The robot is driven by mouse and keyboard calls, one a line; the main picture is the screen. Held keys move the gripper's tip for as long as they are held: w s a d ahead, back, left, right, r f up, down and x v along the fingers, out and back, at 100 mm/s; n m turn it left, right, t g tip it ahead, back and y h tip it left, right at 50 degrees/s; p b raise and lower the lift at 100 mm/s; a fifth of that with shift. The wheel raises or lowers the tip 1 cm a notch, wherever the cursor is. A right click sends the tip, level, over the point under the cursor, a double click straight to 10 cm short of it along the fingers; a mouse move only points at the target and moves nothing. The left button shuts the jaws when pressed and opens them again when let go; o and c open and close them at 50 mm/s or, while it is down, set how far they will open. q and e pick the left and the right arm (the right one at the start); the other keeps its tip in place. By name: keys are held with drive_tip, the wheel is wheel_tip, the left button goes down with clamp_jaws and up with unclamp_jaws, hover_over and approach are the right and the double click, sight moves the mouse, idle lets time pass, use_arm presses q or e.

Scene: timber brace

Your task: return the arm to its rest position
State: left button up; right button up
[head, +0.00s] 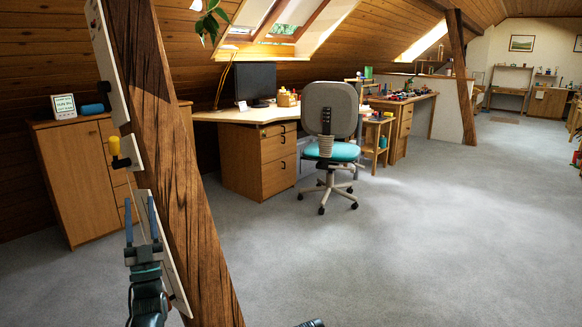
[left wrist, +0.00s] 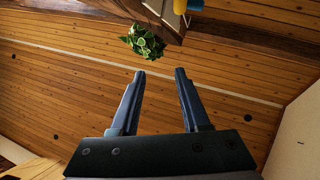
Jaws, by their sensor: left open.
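My left gripper (head: 139,203) is raised in front of the slanted timber brace (head: 165,150) in the head view. Its two blue fingers point up, spread apart with nothing between them. In the left wrist view the open fingers (left wrist: 160,72) show against the wooden ceiling. I cannot tell whether the gripper touches the brace or its boards. My right gripper is not in view; only a small dark part, perhaps of my right arm, shows at the bottom edge of the head view.
A cabinet (head: 80,180) stands behind at left. A desk (head: 255,150) and swivel chair (head: 331,130) stand farther back. The grey carpet (head: 430,240) is clear at right. A plant (left wrist: 143,42) shows beyond the fingers.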

use_arm(q)
drive_tip(key=w+d+f+m+g+h+p, duration=0.1)
drive_tip(key=w+d+f+m+g+h, duration=0.1)
drive_tip(key=w+d+f+g+h, duration=0.6)
drive_tip(key=w+d+f+m+g+h, duration=0.15)
drive_tip(key=d+f+g, duration=0.35)
drive_tip(key=d+f, duration=0.7)
drive_tip(key=s+d+f+g+p, duration=0.1)
drive_tip(key=s+d+f+g, duration=0.25)
drive_tip(key=s+f, duration=0.3)
drive_tip(key=s+d+f+g+p, duration=0.1)
drive_tip(key=s+d+f+g, duration=0.2)
drive_tip(key=s+f+g, duration=0.3)
drive_tip(key=s+d+f+m+g+y, duration=0.1)
drive_tip(key=s+f+g, duration=0.15)
drive_tip(key=s, duration=0.45)
drive_tip(key=s+d+f+g+y, duration=0.1)
drive_tip(key=s+f+g, duration=0.15)
drive_tip(key=s, duration=0.45)
wheel_tip(320, 180, up, 38)
drive_tip(key=p, duration=3.8)
drive_tip(key=shift+s+r+g, duration=0.2)
drive_tip(key=shift+s+g, duration=0.25)
